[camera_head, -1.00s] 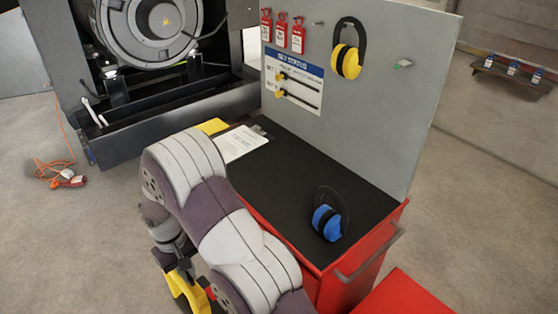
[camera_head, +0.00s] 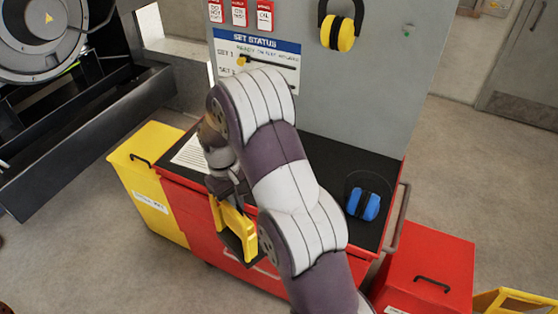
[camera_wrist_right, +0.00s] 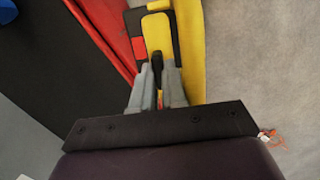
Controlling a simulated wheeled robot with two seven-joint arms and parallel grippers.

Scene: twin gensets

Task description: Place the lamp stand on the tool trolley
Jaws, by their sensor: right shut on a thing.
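My right gripper (camera_head: 232,190) is shut on the lamp stand (camera_head: 236,228), a yellow and dark piece hanging below the jaws in the head view. The stand appears in front of the red side of the tool trolley (camera_head: 192,208). My right arm hides part of the trolley's black top (camera_head: 322,152). In the right wrist view, the gripper (camera_wrist_right: 158,72) holds the lamp stand (camera_wrist_right: 158,35), with yellow and black parts; a red patch shows beside it. The trolley's black top (camera_wrist_right: 65,75) and red edge are to its left. My left gripper is not in view.
On the trolley top, blue ear defenders (camera_head: 363,204) lie at the right and a white paper (camera_head: 190,153) at the left. A grey board (camera_head: 350,100) stands behind. A yellow bin (camera_head: 150,190) and a red box (camera_head: 430,265) flank the trolley. The middle top is partly hidden.

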